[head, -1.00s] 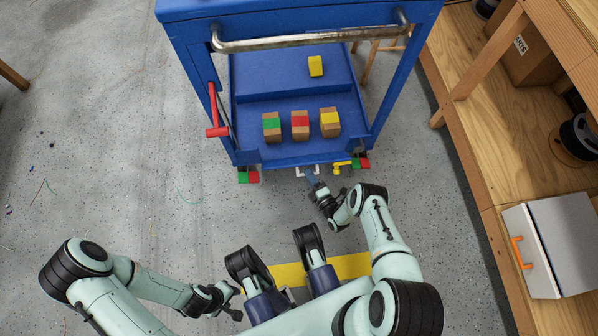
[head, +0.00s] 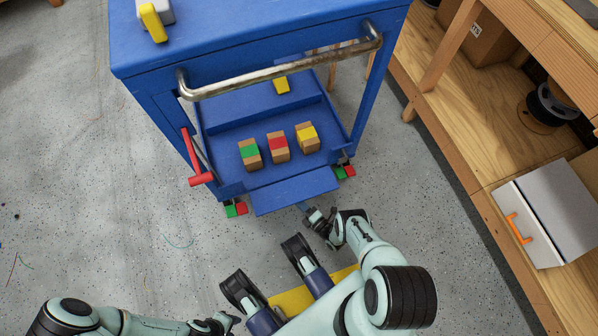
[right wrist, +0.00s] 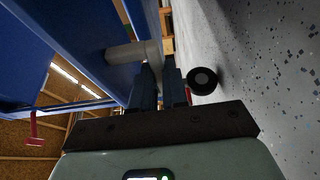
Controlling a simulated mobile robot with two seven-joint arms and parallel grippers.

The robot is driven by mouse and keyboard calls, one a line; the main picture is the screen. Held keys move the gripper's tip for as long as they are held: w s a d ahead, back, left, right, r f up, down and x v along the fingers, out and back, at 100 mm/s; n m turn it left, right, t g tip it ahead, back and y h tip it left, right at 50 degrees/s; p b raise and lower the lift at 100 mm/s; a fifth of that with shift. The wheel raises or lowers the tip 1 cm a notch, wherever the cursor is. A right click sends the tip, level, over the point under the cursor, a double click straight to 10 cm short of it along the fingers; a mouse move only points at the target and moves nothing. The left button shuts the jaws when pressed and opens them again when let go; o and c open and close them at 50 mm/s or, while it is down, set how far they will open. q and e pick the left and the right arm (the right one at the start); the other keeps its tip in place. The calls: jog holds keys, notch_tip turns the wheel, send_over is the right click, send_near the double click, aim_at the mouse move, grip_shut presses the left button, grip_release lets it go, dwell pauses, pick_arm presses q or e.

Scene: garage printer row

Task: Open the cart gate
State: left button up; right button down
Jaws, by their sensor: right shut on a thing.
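The blue cart (head: 240,48) stands in front of me. Its gate (head: 295,191) is a blue panel at the front of the lower shelf, tilted outward and down toward me. My right gripper (head: 308,209) is at the gate's outer edge. In the right wrist view its two dark fingers (right wrist: 159,85) are closed around a pale handle bar (right wrist: 153,52). In the head view the handle is hidden. My left gripper (head: 230,322) hangs low near the bottom edge, away from the cart; its jaws are too small to read.
Three blocks with green (head: 250,154), red (head: 279,147) and yellow (head: 308,138) bands stand on the lower shelf. A red lever (head: 199,179) sticks out on the cart's left side. A wooden bench (head: 455,150) bounds the right. Floor at left is clear.

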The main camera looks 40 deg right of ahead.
jog(key=shift+w+d+f, duration=0.1)
jog(key=shift+w+d, duration=0.1)
jog(key=shift+w, duration=0.55)
jog(key=c, duration=1.2)
grip_release()
jog(key=shift+c, duration=0.2)
jog(key=shift+o, duration=0.5)
jog(key=shift+f, duration=0.15)
jog(key=s+d, duration=0.1)
jog(key=s, duration=1.3)
jog(key=shift+s+f, duration=0.35)
